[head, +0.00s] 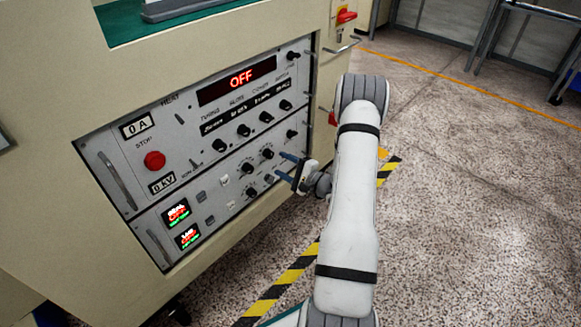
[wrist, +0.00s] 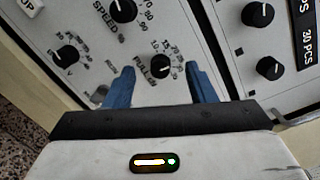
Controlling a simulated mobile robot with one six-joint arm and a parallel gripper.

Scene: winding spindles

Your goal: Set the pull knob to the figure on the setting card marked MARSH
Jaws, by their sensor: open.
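The pull knob (wrist: 160,66) is a small black dial on the grey panel, with "PULL" and a ring of figures printed around it. A light pointer line shows on it, but the figure it meets is too small to read. My gripper (wrist: 159,69) has two blue fingers spread apart, with the knob between their tips in the picture. I cannot tell how far the tips are from the panel. In the head view my gripper (head: 281,166) is at the right side of the lower knob rows. No card marked MARSH can be made out.
The speed knob (wrist: 123,10) and another black knob (wrist: 67,55) are close by. The control panel (head: 120,190) has a red stop button (head: 154,160) and a display reading OFF (head: 241,78). Open speckled floor lies to the right.

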